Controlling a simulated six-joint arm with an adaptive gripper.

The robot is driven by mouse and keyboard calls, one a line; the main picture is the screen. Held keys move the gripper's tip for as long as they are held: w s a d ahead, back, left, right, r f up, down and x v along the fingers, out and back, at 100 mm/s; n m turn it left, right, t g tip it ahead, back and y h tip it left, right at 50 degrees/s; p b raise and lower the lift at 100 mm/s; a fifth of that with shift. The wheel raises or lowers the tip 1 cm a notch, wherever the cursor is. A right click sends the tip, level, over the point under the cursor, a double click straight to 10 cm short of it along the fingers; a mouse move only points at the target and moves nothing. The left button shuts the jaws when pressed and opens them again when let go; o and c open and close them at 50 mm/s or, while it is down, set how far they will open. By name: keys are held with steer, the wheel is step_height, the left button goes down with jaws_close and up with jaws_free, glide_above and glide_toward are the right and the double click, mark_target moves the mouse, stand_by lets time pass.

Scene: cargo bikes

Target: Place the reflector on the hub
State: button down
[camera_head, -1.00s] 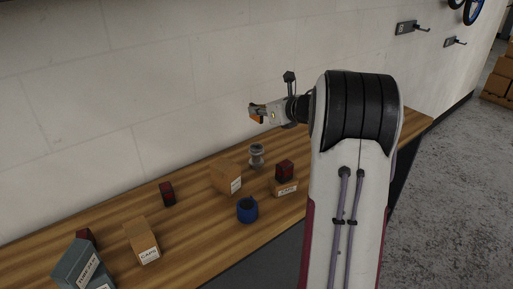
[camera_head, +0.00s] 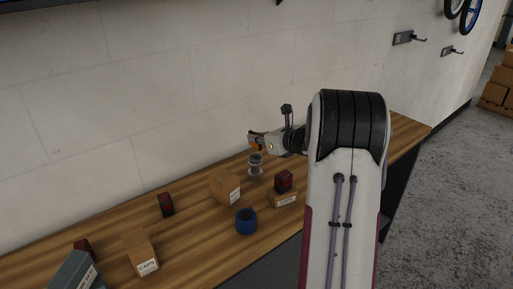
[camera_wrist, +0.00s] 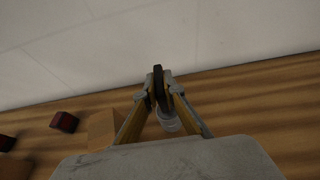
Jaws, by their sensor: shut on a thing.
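My gripper (camera_head: 252,142) is above the bench in the head view, its fingers pointing left. In the wrist view my gripper (camera_wrist: 159,92) is shut on a thin dark piece, the reflector (camera_wrist: 158,78), seen nearly edge-on. An orange patch shows at the fingers in the head view; I cannot tell whether it is finger or reflector. The hub (camera_head: 255,167) is a grey spool standing upright on the bench, just below my gripper. It also shows in the wrist view (camera_wrist: 169,122), partly hidden by the fingers. I cannot tell whether reflector and hub touch.
On the wooden bench (camera_head: 195,240) stand a cardboard box (camera_head: 225,187) left of the hub and a dark red block (camera_head: 284,181) on a small box (camera_head: 283,199) to its right. A wall (camera_head: 120,110) rises behind.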

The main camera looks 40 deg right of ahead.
mark_target(261, 147)
steer(key=shift+f, duration=1.85)
steer(key=shift+f, duration=0.2)
steer(key=c, duration=2.2)
jaws_free()
steer(key=shift+o, duration=0.2)
steer(key=shift+r, duration=0.1)
steer(key=shift+r, duration=0.15)
steer(key=v, duration=1.2)
